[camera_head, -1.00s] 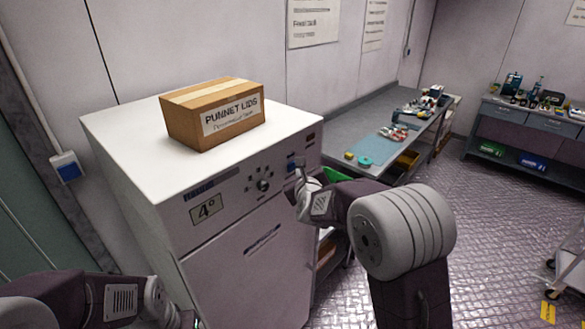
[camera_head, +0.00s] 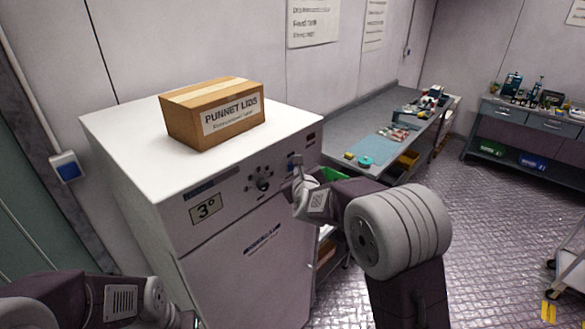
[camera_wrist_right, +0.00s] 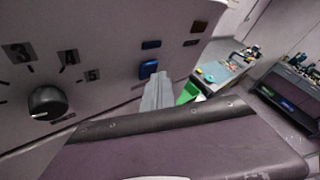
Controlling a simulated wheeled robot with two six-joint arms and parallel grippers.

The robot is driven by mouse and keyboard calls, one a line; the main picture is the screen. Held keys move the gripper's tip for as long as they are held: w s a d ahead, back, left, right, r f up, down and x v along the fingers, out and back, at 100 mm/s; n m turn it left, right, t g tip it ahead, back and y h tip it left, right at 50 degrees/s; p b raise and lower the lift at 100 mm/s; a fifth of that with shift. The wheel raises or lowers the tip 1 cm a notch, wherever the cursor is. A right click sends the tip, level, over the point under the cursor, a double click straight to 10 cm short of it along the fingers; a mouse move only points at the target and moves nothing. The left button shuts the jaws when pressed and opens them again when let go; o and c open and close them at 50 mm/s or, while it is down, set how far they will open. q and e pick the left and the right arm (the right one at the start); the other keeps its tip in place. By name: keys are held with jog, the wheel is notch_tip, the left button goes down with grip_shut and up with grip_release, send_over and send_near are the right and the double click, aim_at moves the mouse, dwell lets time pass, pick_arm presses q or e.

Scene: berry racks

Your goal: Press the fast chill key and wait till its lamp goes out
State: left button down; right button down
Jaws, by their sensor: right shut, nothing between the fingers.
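The white chiller cabinet (camera_head: 140,165) stands at centre left; its display (camera_head: 205,208) reads 3°. A blue key (camera_wrist_right: 148,69) sits on its front panel, with a small dark blue label or lamp (camera_wrist_right: 151,44) above it; I cannot tell whether any lamp is lit. The key also shows in the head view (camera_head: 291,166), partly behind my gripper. My right gripper (camera_wrist_right: 158,84) is shut and empty, its tips right at the key's lower edge; I cannot tell whether they touch. My left arm enters at lower left, its fingers out of frame.
A dial (camera_wrist_right: 47,103) with numbers is left of the key, and a dark brown switch or window (camera_wrist_right: 198,27) to its right. A cardboard box marked PUNNET LIDS (camera_head: 212,112) sits on the chiller.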

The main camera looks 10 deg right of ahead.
jog(key=shift+w+a, duration=0.25)
jog(key=shift+w, duration=0.1)
dwell(0.8)
jog(key=shift+s+d+b, duration=0.5)
jog(key=shift+s+b, duration=0.2)
jog(key=shift+b, duration=0.25)
jog(key=s+d+b, duration=0.1)
jog(key=s+b, duration=0.1)
jog(key=s+d+b, duration=0.2)
jog(key=shift+d+b, duration=0.1)
jog(key=shift+b, duration=0.3)
